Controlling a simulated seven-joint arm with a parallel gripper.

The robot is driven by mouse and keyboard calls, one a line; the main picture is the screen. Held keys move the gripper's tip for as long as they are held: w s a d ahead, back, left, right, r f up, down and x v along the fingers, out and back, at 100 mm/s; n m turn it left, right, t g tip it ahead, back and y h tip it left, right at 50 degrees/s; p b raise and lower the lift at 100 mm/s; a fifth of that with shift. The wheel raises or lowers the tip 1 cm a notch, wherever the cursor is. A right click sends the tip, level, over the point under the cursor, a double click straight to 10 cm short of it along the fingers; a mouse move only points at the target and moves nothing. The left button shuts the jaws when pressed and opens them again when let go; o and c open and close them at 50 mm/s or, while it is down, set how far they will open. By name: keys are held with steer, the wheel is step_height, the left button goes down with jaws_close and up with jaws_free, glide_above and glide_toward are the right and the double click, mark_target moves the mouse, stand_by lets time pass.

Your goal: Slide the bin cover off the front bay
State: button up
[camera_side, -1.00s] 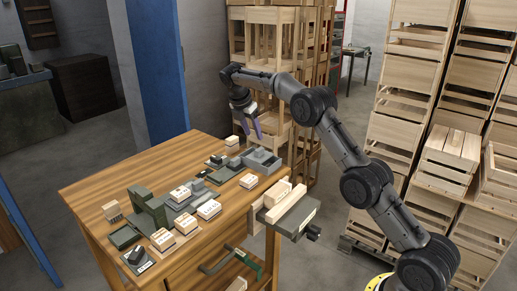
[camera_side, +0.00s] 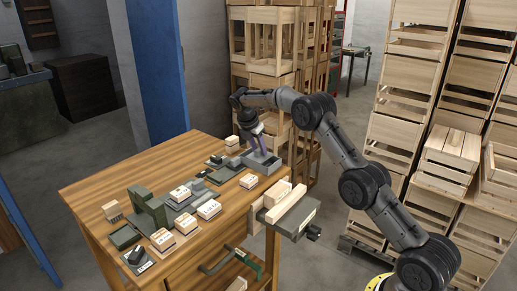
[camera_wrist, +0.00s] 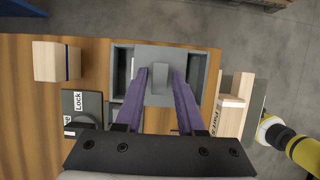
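The grey bin (camera_side: 265,166) stands near the far right corner of the wooden table; in the wrist view its rim (camera_wrist: 203,57) surrounds a flat grey cover (camera_wrist: 160,53). The cover lies across the bin's middle, with open gaps left and right. An upright grey handle (camera_wrist: 160,77) rises from the cover. My gripper (camera_wrist: 159,84) is open, its purple fingers on either side of the handle with visible gaps. In the side view my gripper (camera_side: 261,146) points down over the bin. Whether the fingertips touch the cover is unclear.
A pale wooden block (camera_wrist: 57,61) and a dark block marked Lock (camera_wrist: 81,104) lie left of the bin in the wrist view. A vise (camera_side: 297,217) holding wooden pieces is on the table's right edge. Several labelled blocks and green fixtures crowd the mid-table.

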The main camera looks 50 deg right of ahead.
jaws_close()
stand_by(1.1)
